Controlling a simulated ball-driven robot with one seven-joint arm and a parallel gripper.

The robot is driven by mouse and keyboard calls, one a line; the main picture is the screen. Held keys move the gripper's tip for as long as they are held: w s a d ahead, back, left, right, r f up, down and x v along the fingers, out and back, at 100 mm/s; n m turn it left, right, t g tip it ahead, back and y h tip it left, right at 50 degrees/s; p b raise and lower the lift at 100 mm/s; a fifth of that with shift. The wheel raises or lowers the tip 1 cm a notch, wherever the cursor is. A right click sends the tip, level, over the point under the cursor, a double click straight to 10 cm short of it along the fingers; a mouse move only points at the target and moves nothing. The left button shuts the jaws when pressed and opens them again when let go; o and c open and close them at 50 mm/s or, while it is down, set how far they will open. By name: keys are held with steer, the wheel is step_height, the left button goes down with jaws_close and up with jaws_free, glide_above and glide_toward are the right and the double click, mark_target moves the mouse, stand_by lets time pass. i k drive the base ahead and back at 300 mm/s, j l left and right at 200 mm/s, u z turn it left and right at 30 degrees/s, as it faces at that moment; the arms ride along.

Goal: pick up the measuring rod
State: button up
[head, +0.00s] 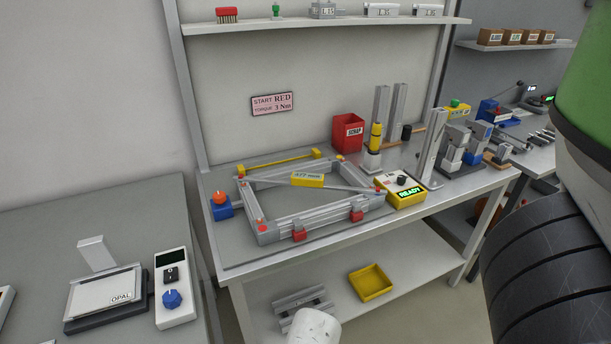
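The measuring rod (307,180) appears to be the slim silver bar with a yellow label reading a length in mm. It lies diagonally across the top of a rectangular aluminium frame (300,223) on the workbench, its ends near opposite corners. A large green and black part, probably of my own arm, fills the right edge.
A yellow box reading READY (405,192) stands right of the frame, a blue block with an orange knob (221,207) left. A yellow bar (278,163) lies behind. A red SCRAP bin (347,133) and upright profiles (381,115) stand at the back. A yellow tray (371,284) sits below.

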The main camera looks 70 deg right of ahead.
mark_target(312, 181)
steer(key=z, duration=1.4)
steer(key=l+u, duration=0.15)
steer(key=u, duration=0.5)
steer(key=l+u, duration=0.25)
steer(key=l, duration=0.15)
steer(key=k+l+u, duration=0.2)
steer(key=l, duration=0.15)
steer(key=l+u, duration=0.25)
steer(key=l, duration=0.15)
steer(key=k+l+u, duration=0.2)
steer(key=l, duration=0.15)
